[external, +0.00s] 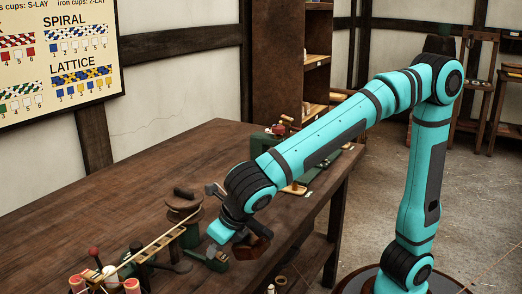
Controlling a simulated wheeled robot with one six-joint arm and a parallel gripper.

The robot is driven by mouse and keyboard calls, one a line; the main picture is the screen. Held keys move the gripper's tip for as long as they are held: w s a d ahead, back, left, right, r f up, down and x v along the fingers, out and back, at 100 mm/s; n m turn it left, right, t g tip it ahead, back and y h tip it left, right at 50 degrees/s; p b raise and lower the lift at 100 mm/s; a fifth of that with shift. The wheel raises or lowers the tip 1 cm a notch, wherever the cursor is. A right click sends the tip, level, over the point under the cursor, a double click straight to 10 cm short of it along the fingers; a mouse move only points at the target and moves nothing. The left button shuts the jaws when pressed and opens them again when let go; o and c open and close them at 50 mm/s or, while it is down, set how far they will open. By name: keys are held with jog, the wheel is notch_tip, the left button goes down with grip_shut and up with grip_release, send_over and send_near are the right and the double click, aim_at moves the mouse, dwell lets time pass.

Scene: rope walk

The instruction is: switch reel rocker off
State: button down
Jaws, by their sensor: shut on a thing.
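My gripper (239,238) is low over the front right part of the workbench (150,165), small and partly hidden by my wrist. It is shut on a brown wooden piece (254,246), which shows just below and right of the wrist; its exact shape and the jaws' hold on it are hard to make out. A small dark green device (213,262) sits just left of and below the gripper. I cannot make out the reel rocker or tell its position in this view.
A round brown-topped green stand (184,205) is left of the gripper, with a long wooden bar (150,247) beside it. Red-and-cream spools (103,280) are at bottom left. A green machine (270,143) stands at the bench's far end. The bench's left middle is clear.

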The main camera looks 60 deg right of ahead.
jog(key=c, duration=1.3)
grip_release()
jog(key=v, duration=1.7)
jog(key=shift+s+r, duration=0.1)
jog(key=shift+r, duration=0.1)
